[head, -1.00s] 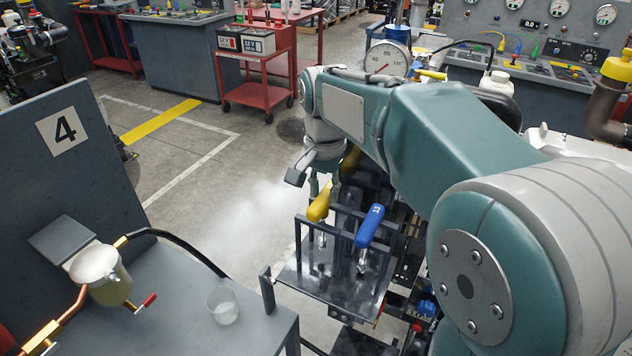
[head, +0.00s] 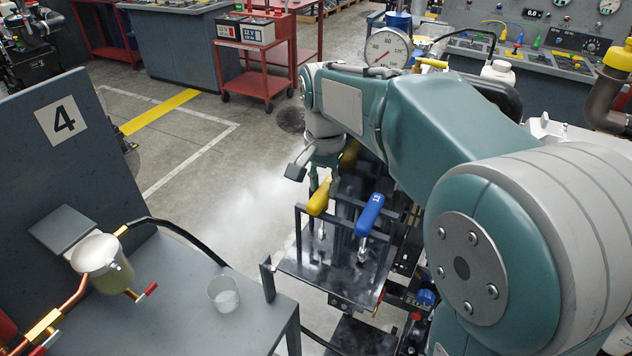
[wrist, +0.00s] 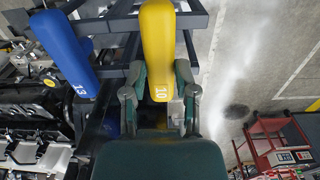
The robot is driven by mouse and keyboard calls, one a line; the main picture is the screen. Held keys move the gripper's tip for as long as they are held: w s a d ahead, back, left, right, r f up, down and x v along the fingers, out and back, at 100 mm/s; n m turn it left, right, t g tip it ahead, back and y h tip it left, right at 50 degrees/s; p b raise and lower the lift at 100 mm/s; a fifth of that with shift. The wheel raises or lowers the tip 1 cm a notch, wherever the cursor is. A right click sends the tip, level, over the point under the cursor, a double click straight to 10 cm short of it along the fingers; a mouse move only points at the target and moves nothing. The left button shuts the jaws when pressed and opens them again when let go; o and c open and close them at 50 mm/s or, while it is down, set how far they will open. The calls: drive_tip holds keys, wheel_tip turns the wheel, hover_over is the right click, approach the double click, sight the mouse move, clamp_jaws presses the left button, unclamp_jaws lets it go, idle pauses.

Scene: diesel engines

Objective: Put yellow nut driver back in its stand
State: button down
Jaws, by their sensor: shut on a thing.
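The yellow nut driver (head: 318,198), marked 10 in the wrist view (wrist: 158,45), is held by its handle between the fingers of my gripper (head: 321,180). My gripper also shows in the wrist view (wrist: 160,100), one finger on each side of the handle. The handle tilts at the left side of the dark metal stand (head: 291,266), close to its upper rail. I cannot tell whether its shaft is in a stand slot. A blue nut driver (head: 369,214), marked 13 in the wrist view (wrist: 66,50), leans in the stand to the right.
Engine parts (wrist: 35,130) lie beside the stand. Pale vapour (head: 240,215) drifts over open floor. A red cart (head: 265,75) stands farther back.

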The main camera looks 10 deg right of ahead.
sight(323, 188)
drive_tip(key=shift+f, duration=0.2)
drive_tip(key=shift+c, duration=1.5)
unclamp_jaws()
drive_tip(key=o, duration=0.3)
drive_tip(key=shift+r, duration=1.85)
wheel_tip(323, 188, up, 6)
drive_tip(key=shift+f, duration=0.1)
